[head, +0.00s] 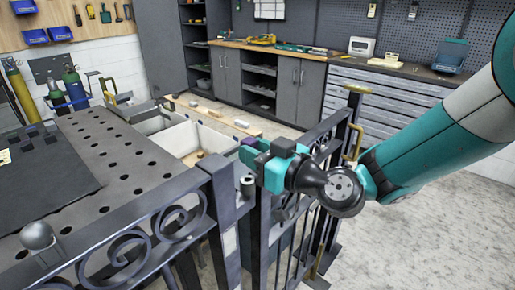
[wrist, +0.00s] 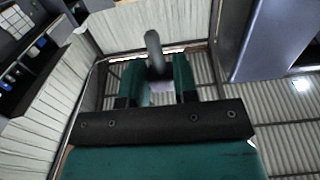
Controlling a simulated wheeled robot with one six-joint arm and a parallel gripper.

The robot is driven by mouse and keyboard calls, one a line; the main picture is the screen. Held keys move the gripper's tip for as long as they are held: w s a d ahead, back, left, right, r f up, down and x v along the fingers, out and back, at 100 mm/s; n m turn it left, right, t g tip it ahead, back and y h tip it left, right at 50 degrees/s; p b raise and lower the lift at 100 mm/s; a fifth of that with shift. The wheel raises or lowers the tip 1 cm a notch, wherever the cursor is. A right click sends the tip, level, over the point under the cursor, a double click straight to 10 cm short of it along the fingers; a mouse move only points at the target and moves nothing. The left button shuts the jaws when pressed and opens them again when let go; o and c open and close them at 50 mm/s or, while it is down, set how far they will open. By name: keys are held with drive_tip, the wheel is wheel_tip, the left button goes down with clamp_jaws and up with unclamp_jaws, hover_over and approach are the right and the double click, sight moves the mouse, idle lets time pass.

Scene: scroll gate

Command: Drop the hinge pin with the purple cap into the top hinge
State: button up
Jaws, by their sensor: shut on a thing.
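My gripper (head: 252,156) is shut on the hinge pin and reaches in from the right, near the top of the gate post. The pin's purple cap (head: 250,142) shows at the fingertips in the head view; its shaft is hidden there. In the wrist view the grey pin (wrist: 153,48) stands between the two green fingers (wrist: 160,85). The top hinge (head: 247,186) is a short dark upright barrel with an open top, beside the post. It sits just below my fingertips in the head view. I cannot tell whether the pin is exactly over it.
The dark iron gate (head: 330,150) stretches behind and below my gripper to the right. A scrolled fence panel (head: 130,240) with a ball finial (head: 38,236) stands at the front left. A perforated steel table (head: 120,150) and a pale bin (head: 180,138) lie behind it. The floor at right is clear.

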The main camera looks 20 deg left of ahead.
drive_tip(key=shift+w+a+p, duration=0.1)
drive_tip(key=shift+a+p, duration=0.2)
drive_tip(key=shift+a, duration=0.05)
drive_tip(key=shift+f+b, duration=0.95)
drive_tip(key=shift+f, duration=0.6)
drive_tip(key=shift+b, duration=0.4)
drive_tip(key=shift+f+b, duration=1.5)
drive_tip(key=shift+b, duration=0.45)
idle(0.5)
